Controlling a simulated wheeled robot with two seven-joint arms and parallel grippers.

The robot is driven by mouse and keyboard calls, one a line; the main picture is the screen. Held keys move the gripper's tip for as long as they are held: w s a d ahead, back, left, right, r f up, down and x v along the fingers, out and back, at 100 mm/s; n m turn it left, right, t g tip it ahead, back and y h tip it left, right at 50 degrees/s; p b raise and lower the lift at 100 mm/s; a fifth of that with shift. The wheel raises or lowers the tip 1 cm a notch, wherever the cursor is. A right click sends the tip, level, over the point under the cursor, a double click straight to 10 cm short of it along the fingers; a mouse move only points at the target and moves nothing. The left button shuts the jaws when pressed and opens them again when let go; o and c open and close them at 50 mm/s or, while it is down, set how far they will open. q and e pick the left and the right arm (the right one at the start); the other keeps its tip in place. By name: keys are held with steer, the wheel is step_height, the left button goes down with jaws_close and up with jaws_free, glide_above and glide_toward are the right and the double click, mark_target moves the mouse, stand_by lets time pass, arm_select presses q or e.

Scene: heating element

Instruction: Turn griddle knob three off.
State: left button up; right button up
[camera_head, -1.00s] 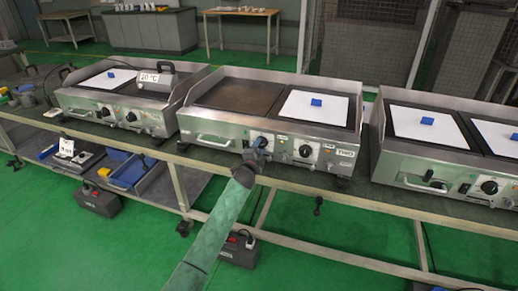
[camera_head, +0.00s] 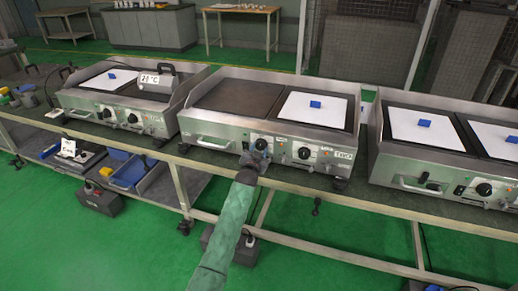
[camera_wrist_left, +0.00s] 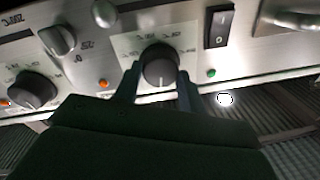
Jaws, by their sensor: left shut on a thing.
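The middle griddle (camera_head: 215,126) has two black knobs on its front panel. My left gripper (camera_head: 258,157) is at the left one of these knobs (camera_head: 261,144). In the left wrist view the left gripper's fingers (camera_wrist_left: 160,82) are on both sides of this dark round knob (camera_wrist_left: 160,64), shut on it. A light mark shows on the knob's lower part; the printed dial numbers are too small to read. The panel's other black knob (camera_head: 304,153) is free; it also shows at the left of the left wrist view (camera_wrist_left: 34,89). My right gripper is not in view.
In the left wrist view a black rocker switch (camera_wrist_left: 218,27) and metal handle (camera_wrist_left: 290,18) are near the held knob. More griddles stand left (camera_head: 75,98) and right (camera_head: 385,160) on the bench. Blue bins (camera_head: 130,173) lie on the lower shelf. The green floor in front is mostly clear.

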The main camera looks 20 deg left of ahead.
arm_select(q)
steer(key=shift+n, duration=0.6)
steer(key=shift+f+n+p, duration=0.1)
steer(key=shift+n+p, duration=0.25)
steer(key=shift+n, duration=0.05)
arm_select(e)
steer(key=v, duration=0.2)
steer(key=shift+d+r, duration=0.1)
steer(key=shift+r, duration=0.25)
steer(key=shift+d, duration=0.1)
arm_select(q)
steer(key=o, duration=1)
steer(key=shift+c, duration=0.2)
steer(key=s, duration=0.7)
steer(key=shift+s+d+b, duration=0.15)
steer(key=shift+s+b, duration=0.25)
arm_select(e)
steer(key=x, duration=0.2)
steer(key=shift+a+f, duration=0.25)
